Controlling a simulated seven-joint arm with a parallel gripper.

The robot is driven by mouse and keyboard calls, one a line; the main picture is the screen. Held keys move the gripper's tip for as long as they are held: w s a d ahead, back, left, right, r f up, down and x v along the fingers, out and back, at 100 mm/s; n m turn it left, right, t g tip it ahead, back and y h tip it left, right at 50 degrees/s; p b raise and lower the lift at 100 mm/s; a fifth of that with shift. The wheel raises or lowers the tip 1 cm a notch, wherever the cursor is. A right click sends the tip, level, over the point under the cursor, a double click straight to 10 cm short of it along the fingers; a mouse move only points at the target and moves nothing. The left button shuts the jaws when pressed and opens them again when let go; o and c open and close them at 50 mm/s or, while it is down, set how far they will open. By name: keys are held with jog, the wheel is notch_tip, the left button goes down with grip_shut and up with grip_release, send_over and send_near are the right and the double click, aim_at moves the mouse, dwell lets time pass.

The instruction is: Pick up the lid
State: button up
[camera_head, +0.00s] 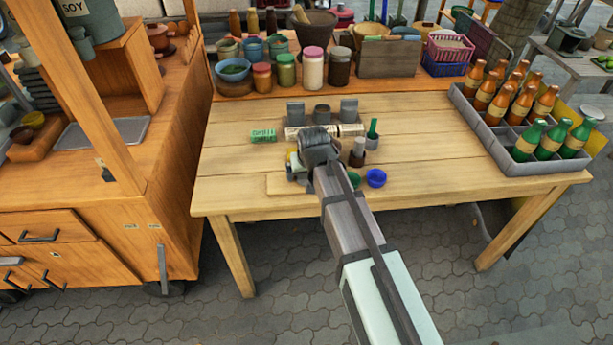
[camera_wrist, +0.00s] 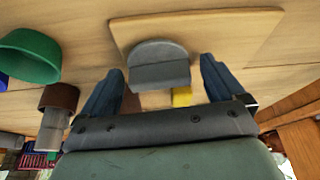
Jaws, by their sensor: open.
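My gripper (camera_head: 302,168) is above the front-middle of the wooden table, over a light wooden board (camera_head: 282,185). In the wrist view my gripper (camera_wrist: 161,70) is open, with one dark blue finger on each side of a grey piece with a rounded edge and a flat face (camera_wrist: 160,62). This grey piece looks like the lid, but I cannot be sure. It appears at or over the board (camera_wrist: 235,25), with gaps to both fingers; I cannot tell their height difference. In the head view my arm hides it.
A bottle crate (camera_head: 477,122) stands right. The table's right-middle is clear.

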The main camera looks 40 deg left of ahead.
jog(key=c, duration=1.1)
jog(key=shift+o, duration=0.2)
jog(key=shift+r, duration=0.1)
